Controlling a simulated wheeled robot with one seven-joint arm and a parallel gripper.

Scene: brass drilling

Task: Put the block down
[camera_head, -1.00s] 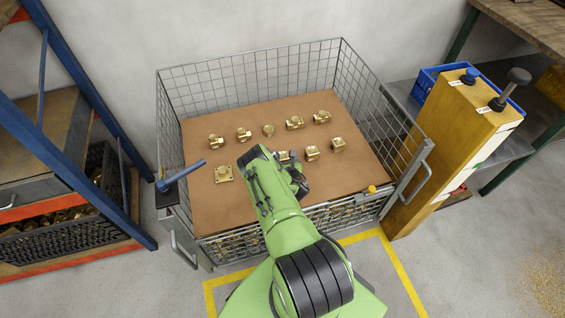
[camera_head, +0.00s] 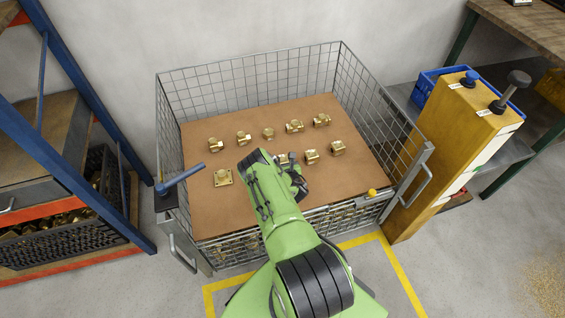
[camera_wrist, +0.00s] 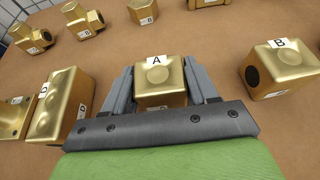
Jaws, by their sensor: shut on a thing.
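The block marked A (camera_wrist: 160,82) is a brass cube-like block with a round raised face. It sits between the two grey fingers of my gripper (camera_wrist: 158,88) in the wrist view, and they are shut on it. I cannot tell whether its underside touches the brown board (camera_head: 245,210). A brass block marked D (camera_wrist: 62,108) stands to its left and a bored block marked B (camera_wrist: 280,70) to its right, both apart from the fingers. In the head view my arm hides most of the gripper and the held block.
A brass flange (camera_head: 222,178) lies on the board at left. Several brass fittings (camera_head: 268,133) form a back row. A wire cage (camera_head: 250,77) encloses the board, with a blue handle (camera_head: 181,177) at its left. A yellow post (camera_head: 452,140) stands at right.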

